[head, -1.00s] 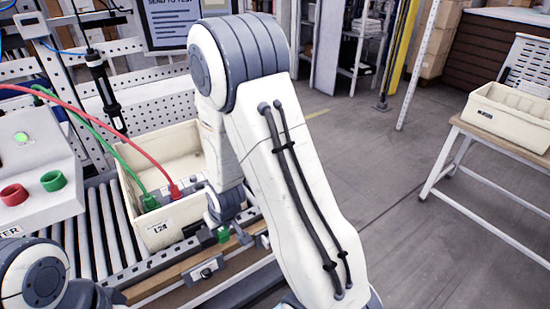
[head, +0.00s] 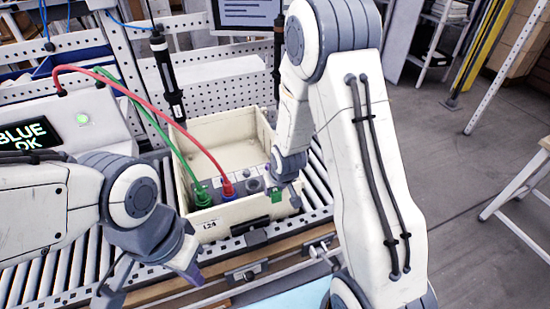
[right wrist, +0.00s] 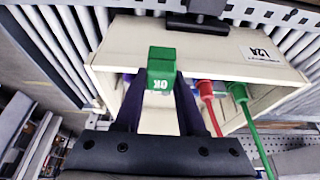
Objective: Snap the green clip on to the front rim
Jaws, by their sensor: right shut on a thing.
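The cream crate (head: 236,207) stands on the roller conveyor with its front rim towards me. My right gripper (head: 284,183) points down at the right part of this rim. It is shut on the green clip (head: 277,196), which overlaps the rim in the head view; I cannot tell whether it touches. In the right wrist view the clip (right wrist: 161,68), marked "OK", sits between the dark fingers (right wrist: 158,105), with the crate wall (right wrist: 215,62) behind it. My left gripper (head: 190,272) hangs low in front of the conveyor, left of the crate; its jaw gap is unclear.
Red (head: 227,188) and green (head: 203,197) plugs with arching cables sit in the crate. A black screwdriver (head: 168,75) hangs above its back left. A control box (head: 75,115) reading "BLUE OK" stands left.

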